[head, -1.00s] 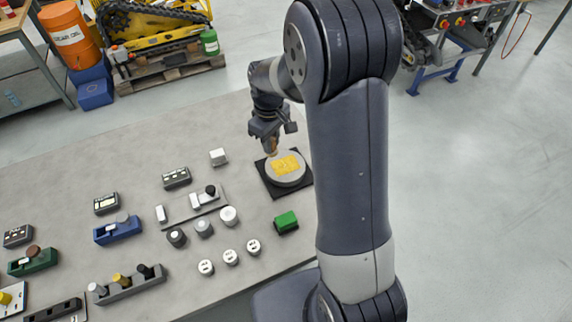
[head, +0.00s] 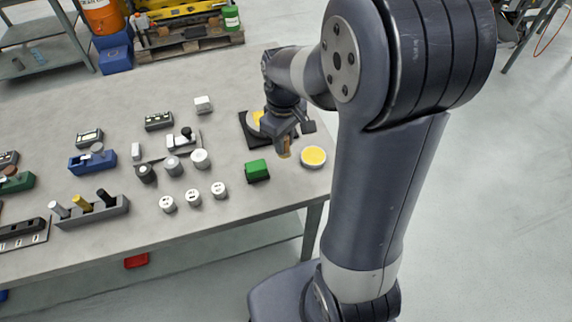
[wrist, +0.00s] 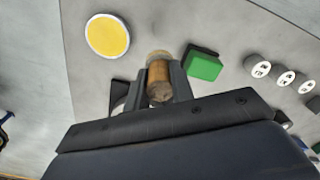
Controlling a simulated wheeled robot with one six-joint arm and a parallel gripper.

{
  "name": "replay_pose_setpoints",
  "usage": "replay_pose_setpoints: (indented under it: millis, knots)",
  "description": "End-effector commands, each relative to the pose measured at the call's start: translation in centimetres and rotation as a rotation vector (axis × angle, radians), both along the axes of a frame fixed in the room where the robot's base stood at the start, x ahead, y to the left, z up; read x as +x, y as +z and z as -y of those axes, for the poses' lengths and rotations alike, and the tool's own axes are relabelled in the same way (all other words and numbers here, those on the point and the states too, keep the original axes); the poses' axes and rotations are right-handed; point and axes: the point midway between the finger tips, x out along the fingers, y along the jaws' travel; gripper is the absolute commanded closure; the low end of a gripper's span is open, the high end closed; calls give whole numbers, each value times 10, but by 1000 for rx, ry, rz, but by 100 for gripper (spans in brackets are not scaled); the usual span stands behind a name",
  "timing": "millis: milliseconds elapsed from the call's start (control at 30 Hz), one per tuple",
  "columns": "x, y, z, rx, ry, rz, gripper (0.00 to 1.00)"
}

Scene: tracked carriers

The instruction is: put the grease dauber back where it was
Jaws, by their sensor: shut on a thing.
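My gripper (head: 284,144) is shut on the grease dauber (head: 286,149), a brown wooden-looking piece. The dauber also shows between the fingers in the wrist view (wrist: 159,75). Its lower end is above the table, and I cannot tell whether it touches. A round white dish with yellow grease (head: 313,157) lies just right of the dauber, apart from it; the wrist view shows it too (wrist: 107,37). A grey disc with yellow on top (head: 254,121) sits on a black square base (head: 246,136) behind my gripper, partly hidden by it.
A green block (head: 257,170) lies left of the dish. Several white cylinders (head: 193,196), grey and white knobs (head: 174,166), and a peg rack (head: 95,212) stand further left. The table's front edge runs close below the dish.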

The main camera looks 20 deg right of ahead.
Motion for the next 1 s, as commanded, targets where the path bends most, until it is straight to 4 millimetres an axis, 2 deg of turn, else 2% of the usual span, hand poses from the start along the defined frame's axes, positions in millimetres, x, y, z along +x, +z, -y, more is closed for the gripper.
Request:
replay_pose_setpoints:
  millis: [100, 500, 900, 933, 1000]
  knots:
    - [-1, -20, 0, 0, 0, -4, 99]
    - [0, -64, 0, 0, 1, -2, 99]
    - [0, -71, 0, 0, 1, 1, 99]
    - [0, -71, 0, 0, 1, 1, 77]
    - [0, -70, 0, 0, 1, 1, 71]
